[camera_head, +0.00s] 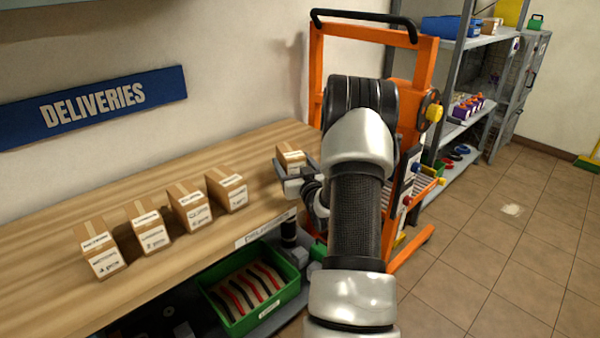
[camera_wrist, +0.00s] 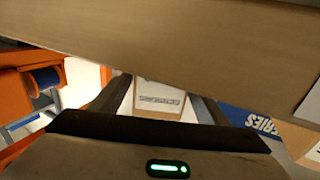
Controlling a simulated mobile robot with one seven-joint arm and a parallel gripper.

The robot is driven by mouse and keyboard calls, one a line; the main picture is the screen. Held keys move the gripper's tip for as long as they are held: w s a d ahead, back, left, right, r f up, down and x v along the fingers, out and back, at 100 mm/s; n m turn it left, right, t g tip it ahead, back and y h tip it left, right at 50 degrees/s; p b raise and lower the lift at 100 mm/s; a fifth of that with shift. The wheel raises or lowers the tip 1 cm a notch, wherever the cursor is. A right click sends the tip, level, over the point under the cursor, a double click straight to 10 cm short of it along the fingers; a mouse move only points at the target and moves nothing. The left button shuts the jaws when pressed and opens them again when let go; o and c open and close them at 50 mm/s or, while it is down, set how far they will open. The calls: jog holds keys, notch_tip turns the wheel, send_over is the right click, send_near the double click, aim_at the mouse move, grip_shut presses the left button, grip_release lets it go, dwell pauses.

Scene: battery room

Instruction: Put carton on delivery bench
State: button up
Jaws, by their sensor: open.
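A small brown carton (camera_head: 290,157) with a white label is at the far right end of the wooden delivery bench (camera_head: 185,258), by my gripper (camera_head: 297,180). In the wrist view the carton (camera_wrist: 158,97) shows between my two dark fingers. The jaws are open, with a finger on either side of it. The carton looks upright, but its underside is hidden, so I cannot tell whether it rests on the bench. My arm covers part of the bench's right end.
Several similar cartons (camera_head: 168,213) stand in a row on the bench to the left. A blue DELIVERIES sign (camera_head: 95,105) hangs above. An orange trolley frame (camera_head: 317,75) stands beyond the bench, close to my arm. A green crate (camera_head: 238,325) sits below the bench.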

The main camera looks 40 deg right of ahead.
jog(key=v, duration=1)
jog(key=shift+r, duration=0.1)
